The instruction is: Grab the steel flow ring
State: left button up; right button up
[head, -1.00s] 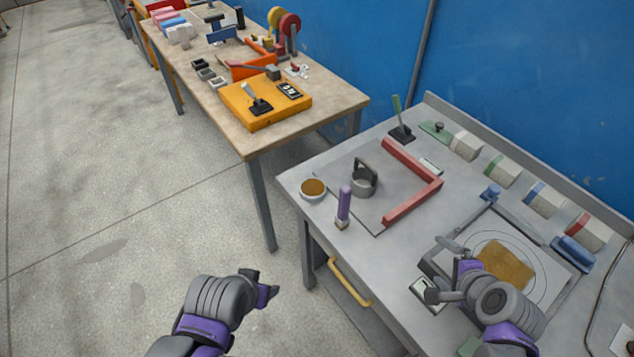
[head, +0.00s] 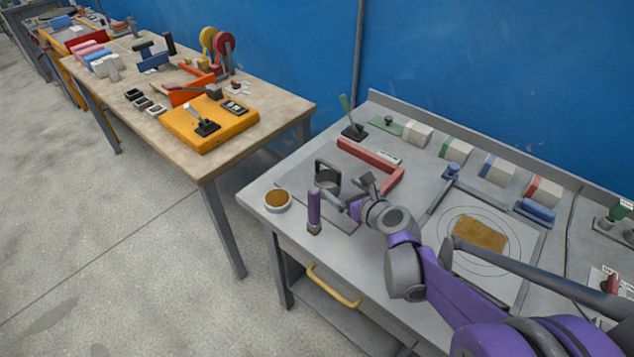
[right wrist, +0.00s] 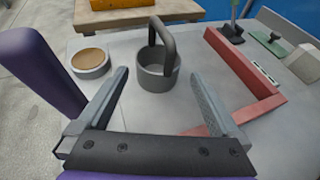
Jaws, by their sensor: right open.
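The steel flow ring (head: 327,182) is a grey open cylinder with an upright arched handle. It stands on the grey bench, left of the red L-shaped bar. It also shows in the right wrist view (right wrist: 158,72), upright and ahead between my jaws. My right gripper (head: 352,190) is open and empty, just short of the ring on its near right side. In the right wrist view its two fingers (right wrist: 160,88) are spread to either side of the ring, apart from it. My left gripper is not in view.
A purple-handled brush (head: 314,210) stands near the ring, and a white dish with brown contents (head: 278,200) sits at the bench's left edge. The red L-shaped bar (head: 375,160) borders the ring's right side. A square plate with a brown patch (head: 480,235) lies farther right.

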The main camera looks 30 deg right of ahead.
aim_at(322, 174)
jog(key=x, duration=0.2)
jog(key=shift+w+f, duration=0.2)
jog(key=shift+w, duration=0.1)
jog(key=x, duration=0.6)
jog(key=shift+a+r, duration=0.15)
jog(key=c, duration=1.3)
